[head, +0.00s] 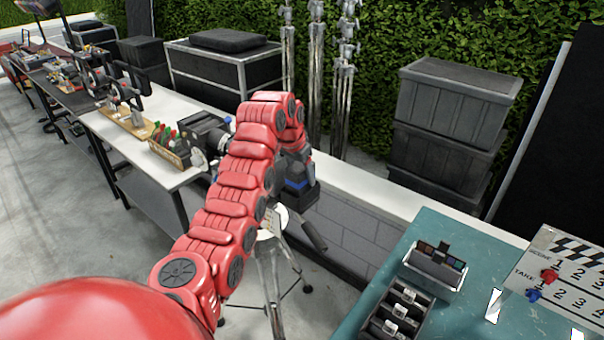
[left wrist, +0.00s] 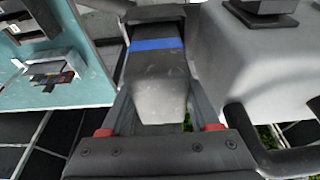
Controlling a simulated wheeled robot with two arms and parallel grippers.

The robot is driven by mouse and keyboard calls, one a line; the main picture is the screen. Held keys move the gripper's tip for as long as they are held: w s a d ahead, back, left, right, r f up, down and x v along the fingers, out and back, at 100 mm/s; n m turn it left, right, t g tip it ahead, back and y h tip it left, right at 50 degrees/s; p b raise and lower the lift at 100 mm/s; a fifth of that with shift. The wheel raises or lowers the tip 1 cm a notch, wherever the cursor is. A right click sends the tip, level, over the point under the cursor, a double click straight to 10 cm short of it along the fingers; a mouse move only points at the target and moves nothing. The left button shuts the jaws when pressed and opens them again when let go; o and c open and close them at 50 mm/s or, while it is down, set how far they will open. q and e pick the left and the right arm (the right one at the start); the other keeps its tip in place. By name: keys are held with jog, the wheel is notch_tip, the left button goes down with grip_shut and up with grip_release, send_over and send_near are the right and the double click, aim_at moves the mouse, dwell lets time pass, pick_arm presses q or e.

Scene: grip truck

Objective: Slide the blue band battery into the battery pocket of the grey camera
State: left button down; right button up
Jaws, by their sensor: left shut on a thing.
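My left gripper (head: 297,168) is at the end of the red arm, in the middle of the head view. In the left wrist view its fingers (left wrist: 158,100) are shut on the blue band battery (left wrist: 160,92), a grey block with a blue band near its far end. The blue band also shows below the gripper in the head view (head: 297,184). A large light grey body (left wrist: 258,75), which appears to be the grey camera, is close to the battery's right in the wrist view. Its battery pocket cannot be made out. My right gripper is not in view.
A tripod (head: 272,275) with a dark handle (head: 313,236) stands below my arm. A teal table (head: 465,305) with a slotted black tray (head: 400,312) and a clapperboard (head: 570,275) is at right. A white bench (head: 95,122) with gear is at left.

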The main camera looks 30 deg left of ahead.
pick_arm(q)
jog(key=shift+c, duration=0.2)
grip_release()
jog(key=b+v, duration=0.3)
jog(key=v, duration=0.8)
jog(key=shift+s+r+b, duration=0.15)
jog(key=shift+r+b, duration=0.15)
jog(key=shift+b, duration=0.1)
jog(key=p+v, duration=0.5)
jog(key=p, duration=0.1)
jog(key=shift+s+r, duration=0.1)
jog(key=shift+r, duration=0.3)
jog(key=shift+f, duration=0.1)
